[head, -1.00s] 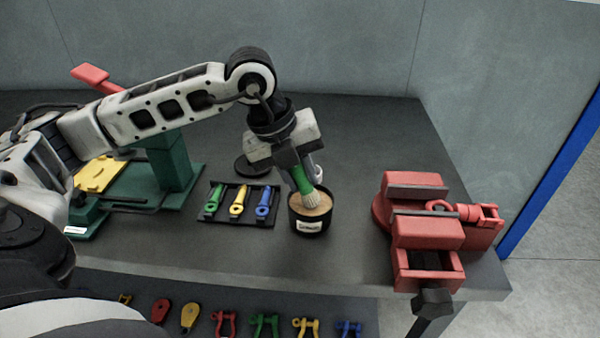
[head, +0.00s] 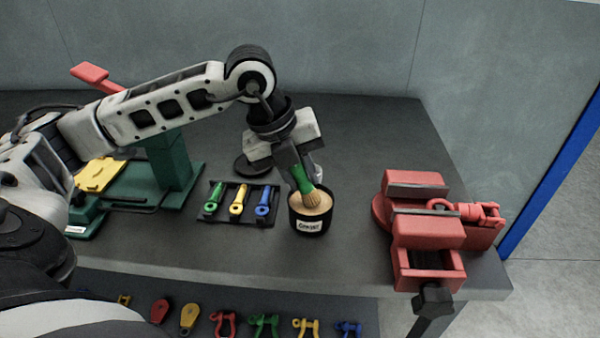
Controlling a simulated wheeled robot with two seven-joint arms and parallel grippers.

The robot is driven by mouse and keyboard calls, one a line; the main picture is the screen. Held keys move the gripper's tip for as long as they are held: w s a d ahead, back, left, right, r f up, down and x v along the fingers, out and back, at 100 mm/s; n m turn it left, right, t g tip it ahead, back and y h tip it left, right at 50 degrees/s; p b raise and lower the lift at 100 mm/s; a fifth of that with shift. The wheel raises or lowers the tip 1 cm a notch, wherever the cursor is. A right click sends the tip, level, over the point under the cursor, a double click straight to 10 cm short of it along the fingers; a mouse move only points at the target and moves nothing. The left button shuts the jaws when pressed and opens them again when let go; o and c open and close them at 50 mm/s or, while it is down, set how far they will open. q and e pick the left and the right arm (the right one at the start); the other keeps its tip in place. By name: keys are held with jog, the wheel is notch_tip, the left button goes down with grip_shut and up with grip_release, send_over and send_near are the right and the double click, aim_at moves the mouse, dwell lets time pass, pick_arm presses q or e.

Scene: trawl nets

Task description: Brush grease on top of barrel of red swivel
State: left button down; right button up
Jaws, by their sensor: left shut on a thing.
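My left gripper (head: 296,168) is shut on the green handle of a brush (head: 303,180), above the grease pot. The brush points down and its tan bristles are at the grease in the black pot (head: 309,223), which has a white label. The red swivel (head: 466,211) lies sideways at the red vise (head: 428,233) on the right, with its eye end between the jaws and its fork end pointing right. My right gripper is not in view.
A black tray (head: 204,219) holds green, yellow and blue swivels left of the pot. A green press (head: 172,165) with a yellow plate stands at the left. Coloured shackles (head: 264,326) lie along a lower shelf. The bench between pot and vise is clear.

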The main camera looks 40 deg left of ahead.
pick_arm(q)
jog(key=shift+s+f, duration=0.1)
dwell(0.5)
jog(key=shift+r+p, duration=1.25)
jog(key=shift+r, duration=0.45)
jog(key=shift+r+p, duration=1.3)
jog(key=shift+r, duration=0.6)
jog(key=shift+f, duration=0.1)
